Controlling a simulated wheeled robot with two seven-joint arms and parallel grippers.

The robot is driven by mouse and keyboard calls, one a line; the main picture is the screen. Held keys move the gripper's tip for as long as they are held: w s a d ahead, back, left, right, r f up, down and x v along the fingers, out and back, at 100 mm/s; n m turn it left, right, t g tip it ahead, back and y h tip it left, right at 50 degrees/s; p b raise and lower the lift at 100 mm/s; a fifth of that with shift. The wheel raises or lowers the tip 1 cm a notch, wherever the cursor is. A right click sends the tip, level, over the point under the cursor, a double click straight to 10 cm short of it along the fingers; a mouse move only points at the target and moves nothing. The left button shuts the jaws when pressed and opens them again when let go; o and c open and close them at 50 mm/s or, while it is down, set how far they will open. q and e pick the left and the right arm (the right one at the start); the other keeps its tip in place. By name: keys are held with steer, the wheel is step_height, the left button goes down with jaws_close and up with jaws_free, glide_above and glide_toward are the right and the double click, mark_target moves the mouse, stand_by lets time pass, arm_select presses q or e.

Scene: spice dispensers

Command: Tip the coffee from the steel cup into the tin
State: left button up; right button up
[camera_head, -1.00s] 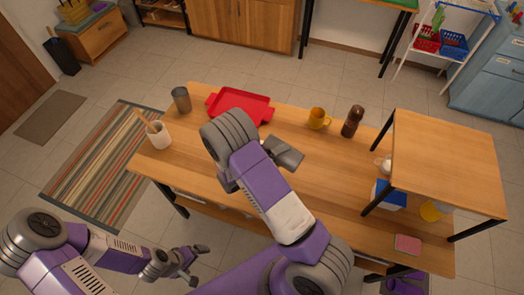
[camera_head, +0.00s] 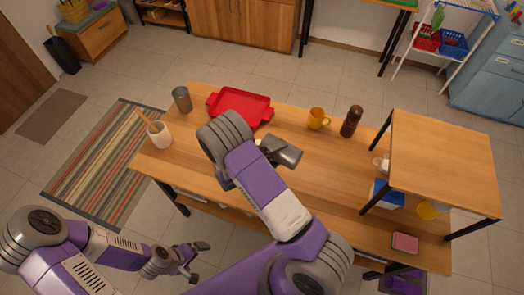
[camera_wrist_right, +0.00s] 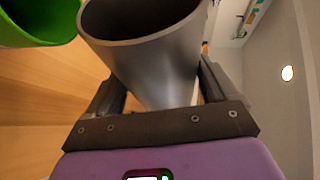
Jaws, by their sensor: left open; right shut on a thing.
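A steel cup (camera_wrist_right: 155,65) is between the fingers of my right gripper (camera_wrist_right: 160,85), which is shut on it. In the right wrist view its wide mouth faces the top of the picture and its inside is dark; I cannot make out the coffee. A green round container (camera_wrist_right: 38,22), perhaps the tin, is close beside the cup's rim at upper left, partly cut off. In the head view my right arm hides the green container. My left gripper (camera_head: 190,262) is open and empty, low in front of the table.
On the wooden table (camera_head: 320,175) are a red tray (camera_head: 240,105), a grey tumbler (camera_head: 181,99), a white utensil pot (camera_head: 159,134), a yellow mug (camera_head: 318,118) and a brown pepper mill (camera_head: 351,121). A raised wooden shelf (camera_head: 440,160) stands at right, with a pink sponge (camera_head: 404,243) near the front edge.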

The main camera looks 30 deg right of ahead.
steer(key=shift+w+a+r+n+h+p, duration=0.1)
steer(key=shift+w+r+n+h+p, duration=0.2)
steer(key=shift+r+n+p, duration=0.3)
stand_by(0.5)
steer(key=shift+w+a+r+n+h, duration=0.2)
steer(key=shift+w+r+n+h, duration=0.1)
steer(key=shift+n, duration=0.3)
stand_by(0.4)
steer(key=shift+w+a+r+n+g+h+p, duration=0.35)
steer(key=shift+w+n+h+p, duration=0.2)
steer(key=shift+n, duration=0.25)
stand_by(0.9)
steer(key=shift+w+a+r+n+h, duration=0.2)
steer(key=shift+w+r+n+h, duration=0.15)
steer(key=shift+w+n, duration=0.35)
stand_by(0.7)
